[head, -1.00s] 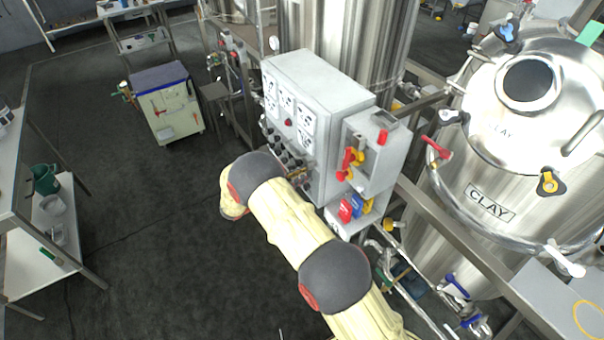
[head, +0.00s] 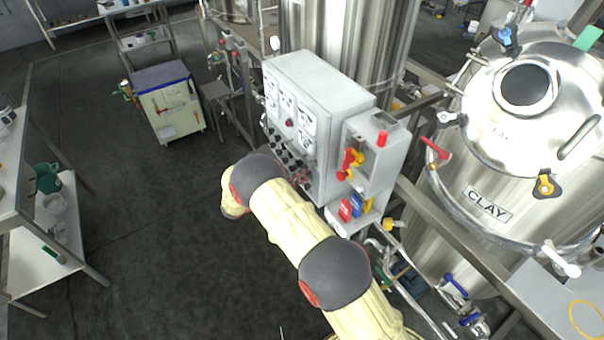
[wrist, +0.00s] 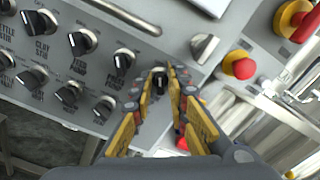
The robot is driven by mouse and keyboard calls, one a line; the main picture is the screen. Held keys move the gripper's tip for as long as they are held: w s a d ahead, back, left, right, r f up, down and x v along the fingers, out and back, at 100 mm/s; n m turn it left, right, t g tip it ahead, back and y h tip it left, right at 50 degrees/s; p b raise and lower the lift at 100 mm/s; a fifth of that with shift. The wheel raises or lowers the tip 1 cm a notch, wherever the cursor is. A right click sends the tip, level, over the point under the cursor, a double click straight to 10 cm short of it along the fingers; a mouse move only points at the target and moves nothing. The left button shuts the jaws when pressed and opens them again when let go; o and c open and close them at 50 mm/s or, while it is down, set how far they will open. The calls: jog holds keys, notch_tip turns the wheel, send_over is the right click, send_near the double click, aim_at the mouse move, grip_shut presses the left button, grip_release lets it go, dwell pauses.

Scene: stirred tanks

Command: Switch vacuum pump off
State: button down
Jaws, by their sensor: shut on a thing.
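In the wrist view my gripper (wrist: 164,85) has its two fingers on either side of a small dark rotary knob (wrist: 158,72) on the grey control panel (wrist: 165,45). It is shut on this knob. The fingers partly cover the knob, and I cannot read a label for it. In the head view the panel box (head: 318,85) stands at centre, and my arm mostly hides the gripper.
A red push button (wrist: 239,65) and a grey lever knob (wrist: 205,48) are close to the right of my gripper. A smaller switch box (head: 375,160) with red and yellow handles juts out beside the panel. The steel CLAY tank (head: 450,215) stands right; open floor (head: 140,230) lies left.

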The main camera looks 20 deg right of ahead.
dwell(0.4)
jog(key=c, duration=2)
grip_release()
jog(key=shift+o, duration=0.2)
jog(key=shift+a, duration=0.1)
jog(key=v, duration=1.2)
